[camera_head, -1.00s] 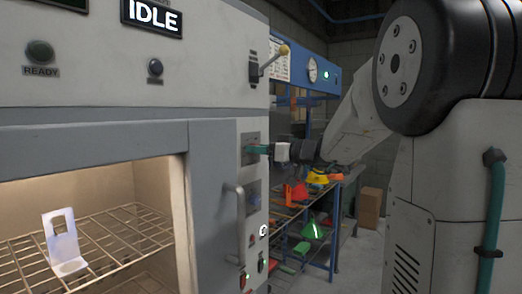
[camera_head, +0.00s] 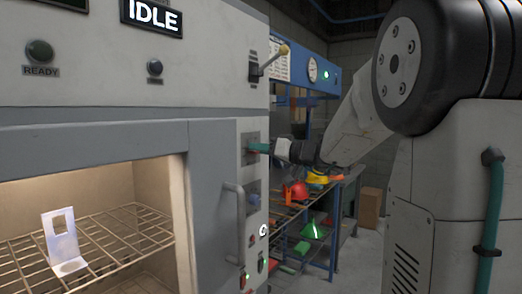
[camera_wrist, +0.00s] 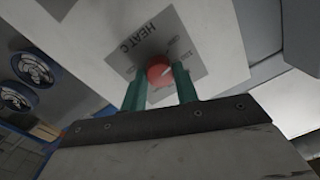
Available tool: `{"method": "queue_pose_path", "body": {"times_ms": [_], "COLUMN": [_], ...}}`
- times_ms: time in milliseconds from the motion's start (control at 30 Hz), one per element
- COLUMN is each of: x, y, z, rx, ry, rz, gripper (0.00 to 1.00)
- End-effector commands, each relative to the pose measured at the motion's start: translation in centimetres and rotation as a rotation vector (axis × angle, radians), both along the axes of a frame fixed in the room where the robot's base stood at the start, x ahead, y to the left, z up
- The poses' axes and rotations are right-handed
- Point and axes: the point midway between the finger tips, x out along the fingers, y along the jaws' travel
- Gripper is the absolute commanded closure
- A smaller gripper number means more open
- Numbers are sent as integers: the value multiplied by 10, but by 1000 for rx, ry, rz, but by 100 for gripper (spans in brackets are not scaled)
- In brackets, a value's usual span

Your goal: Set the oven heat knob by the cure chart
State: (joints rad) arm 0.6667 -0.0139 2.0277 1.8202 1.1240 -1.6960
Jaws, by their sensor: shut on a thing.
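The red heat knob (camera_wrist: 159,71) sits on a grey plate (camera_wrist: 160,38) lettered "HEAT C" in the wrist view. In the head view my gripper (camera_head: 258,148) is at the upper plate of the oven's right-hand panel (camera_head: 249,180), and the knob is hidden there. A white printed sheet (camera_head: 279,62) hangs behind the lever, partly covered and unreadable.
The oven display (camera_head: 152,16) reads "IDLE". A lever (camera_head: 270,60) juts out above my gripper, and a door handle (camera_head: 238,215) below. A white bracket (camera_head: 62,243) stands on the wire rack inside. Shelves with coloured parts (camera_head: 300,192) stand behind.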

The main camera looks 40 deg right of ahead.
Motion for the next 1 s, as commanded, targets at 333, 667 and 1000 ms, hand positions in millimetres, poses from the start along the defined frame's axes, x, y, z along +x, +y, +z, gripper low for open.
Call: {"method": "queue_pose_path", "body": {"times_ms": [333, 667, 1000], "x": [0, 0, 0], "y": [0, 0, 0], "z": [-2, -2, -2], "rx": [234, 347, 363], "ry": [86, 128, 135], "rz": [1, 0, 1], "gripper": [93, 93, 93]}}
